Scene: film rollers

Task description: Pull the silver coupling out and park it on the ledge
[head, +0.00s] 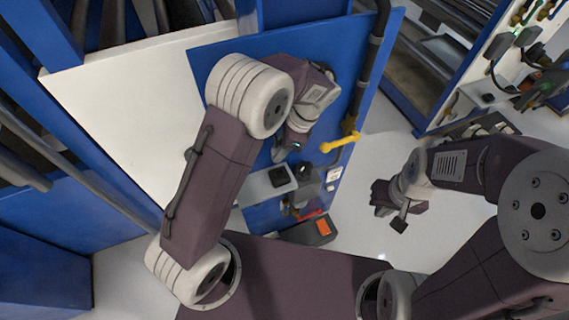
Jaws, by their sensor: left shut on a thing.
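My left gripper (281,152) is in front of the blue panel (222,82), above the grey ledge (259,187). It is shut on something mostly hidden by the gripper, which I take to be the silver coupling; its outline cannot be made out. The ledge sticks out from the panel and carries a dark square block (281,176). My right gripper (390,216) hangs to the right over the pale floor, its fingers apart and empty, away from the ledge.
A yellow lever handle (341,142) on a dark pipe (373,60) is right of my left gripper. Small dark fittings (306,180) sit beside the ledge. A dark box with an orange top (323,227) is below. A shelf unit (450,98) stands at right.

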